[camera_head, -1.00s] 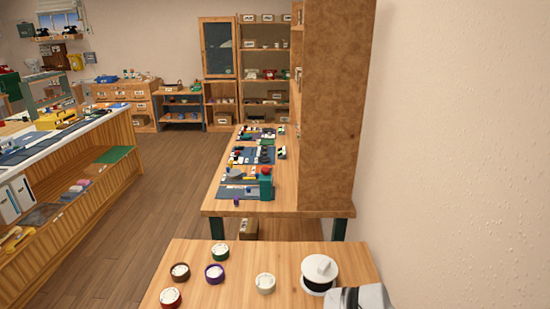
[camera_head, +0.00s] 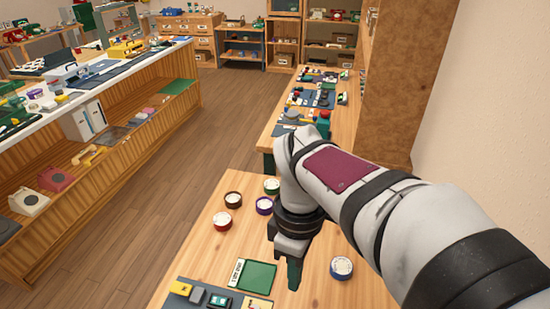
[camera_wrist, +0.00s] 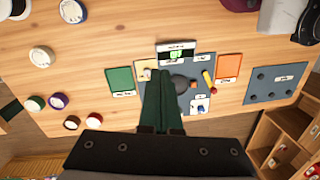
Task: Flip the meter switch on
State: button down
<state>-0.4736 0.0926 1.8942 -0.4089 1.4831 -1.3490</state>
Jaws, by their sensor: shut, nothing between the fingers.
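A small dark device with a lit green display (camera_wrist: 177,54), possibly the meter, stands at the edge of a grey-blue mat (camera_wrist: 205,66) in the wrist view. I cannot make out which part is the meter switch. A small blue piece (camera_wrist: 200,106) lies on the mat. My gripper (camera_wrist: 161,75) is shut and empty. In the wrist view its fingers cover part of the mat. In the head view my gripper (camera_head: 293,283) hangs above the table, right of the green tray.
A green tray (camera_wrist: 121,80) and an orange tray (camera_wrist: 229,66) flank the mat. A dark round part (camera_wrist: 181,83) and a yellow-and-red stick (camera_wrist: 208,81) lie on it. Several round tins, one blue (camera_head: 341,267), stand on the table. Another mat (camera_wrist: 276,84) lies beyond.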

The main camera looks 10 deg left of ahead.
jog(key=w+a+f+n+h, duration=0.1)
jog(key=w+a+f+n, duration=0.1)
jog(key=a+n, duration=0.4)
jog(key=w+a+f+n, duration=0.1)
jog(key=a+f+n, duration=0.1)
jog(key=a+n, duration=0.3)
jog(key=n+t, duration=0.1)
jog(key=n, duration=0.8)
send_over(222, 302)
jog(key=a, duration=0.3)
notch_tip(222, 302, down, 4)
jog(key=shift+a+h, duration=0.15)
jog(key=shift+h, duration=0.25)
jog(key=d+f, duration=0.1)
jog(key=f, duration=0.3)
jog(key=d+f, duration=0.1)
jog(key=f, duration=0.8)
jog(key=shift+d+f, duration=0.35)
jog(key=shift+d, duration=0.05)
